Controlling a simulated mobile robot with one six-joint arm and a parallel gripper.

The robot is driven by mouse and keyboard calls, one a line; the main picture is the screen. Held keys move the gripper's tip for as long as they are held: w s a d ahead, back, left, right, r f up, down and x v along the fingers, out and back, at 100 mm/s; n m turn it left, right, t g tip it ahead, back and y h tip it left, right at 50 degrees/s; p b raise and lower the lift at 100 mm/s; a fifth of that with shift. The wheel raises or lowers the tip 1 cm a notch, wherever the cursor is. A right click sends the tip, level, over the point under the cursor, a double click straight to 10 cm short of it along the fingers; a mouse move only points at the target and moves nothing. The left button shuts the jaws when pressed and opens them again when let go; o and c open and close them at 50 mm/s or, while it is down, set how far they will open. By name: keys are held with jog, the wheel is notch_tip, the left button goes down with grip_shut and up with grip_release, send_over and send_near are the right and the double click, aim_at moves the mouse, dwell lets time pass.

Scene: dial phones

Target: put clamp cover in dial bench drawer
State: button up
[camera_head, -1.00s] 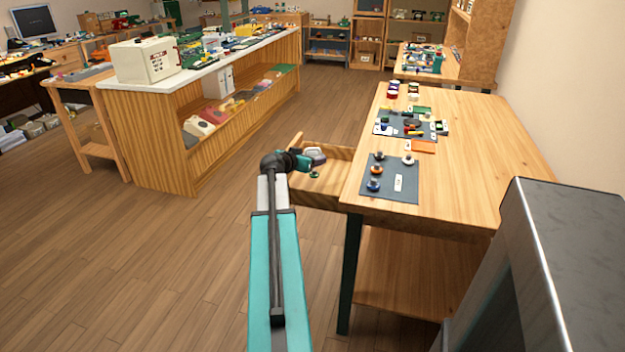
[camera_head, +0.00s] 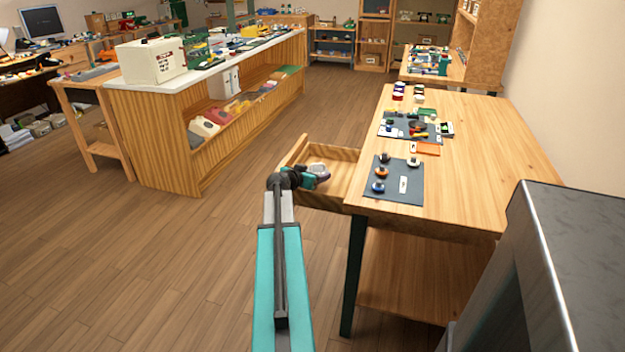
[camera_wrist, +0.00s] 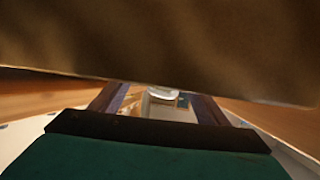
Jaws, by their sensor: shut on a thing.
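The dial bench drawer (camera_head: 345,178) is pulled out from the left side of the wooden bench (camera_head: 480,160), open at the top. My gripper (camera_head: 314,177) is over or inside the left part of the drawer, shut on a small whitish-purple piece (camera_head: 321,170), which I take for the clamp cover. My arm hides part of the drawer, and I cannot tell whether the piece touches its floor. In the wrist view my gripper's two fingers (camera_wrist: 158,103) reach forward with a pale piece (camera_wrist: 163,94) between them. A large blurred brown surface (camera_wrist: 160,45) covers the upper half of that view.
A dark mat (camera_head: 405,190) with several knobs and a white label lies on the bench near the drawer. Another mat with small parts, an orange tray (camera_head: 425,148) and small jars are farther back. A long shelf counter (camera_head: 160,140) stands to the left; floor between is clear.

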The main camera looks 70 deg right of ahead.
jog(key=shift+f, duration=0.7)
jog(key=shift+s+a+f+b, duration=0.1)
jog(key=shift+a+f+b, duration=0.1)
jog(key=shift+f+b, duration=0.8)
jog(key=o, duration=1)
jog(key=shift+r, duration=0.15)
jog(key=shift+o, duration=0.2)
jog(key=shift+r+p, duration=0.25)
jog(key=shift+p, duration=0.05)
jog(key=shift+r+p, duration=0.45)
jog(key=shift+p, duration=0.3)
jog(key=b+v, duration=0.1)
jog(key=v, duration=1.1)
jog(key=shift+d+r, duration=0.1)
jog(key=shift+d, duration=0.05)
